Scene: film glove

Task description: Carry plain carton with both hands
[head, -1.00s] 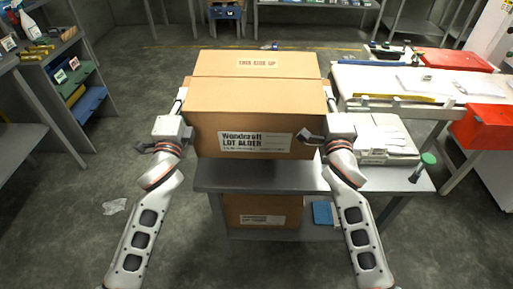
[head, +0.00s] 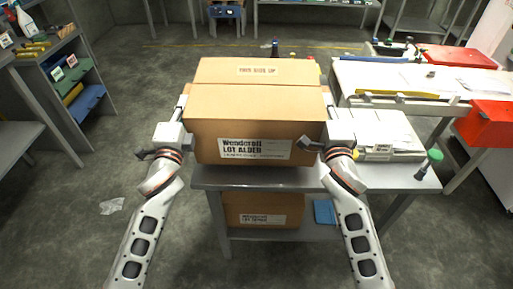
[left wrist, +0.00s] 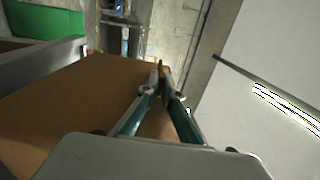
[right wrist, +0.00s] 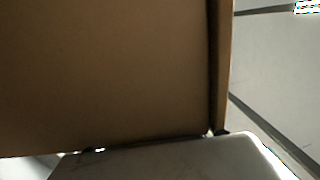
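The brown carton (head: 255,105), with a white label on its front face, sits between my two grippers above the grey table. I cannot tell whether it touches the tabletop. My left gripper (head: 181,103) is at the carton's left side. In the left wrist view its fingers (left wrist: 161,75) come together at the tips beside the brown carton (left wrist: 75,100); a grip on cardboard is not clear. My right gripper (head: 327,103) is at the carton's right side. In the right wrist view the carton's brown wall (right wrist: 110,75) fills most of the picture and hides its fingers.
The grey table (head: 300,178) has a second carton (head: 262,208) and a blue item (head: 324,212) on its lower shelf. A long bench (head: 400,78) and red bins (head: 483,124) stand at right. Shelving (head: 70,70) is at left. Crumpled litter (head: 111,206) lies on the floor.

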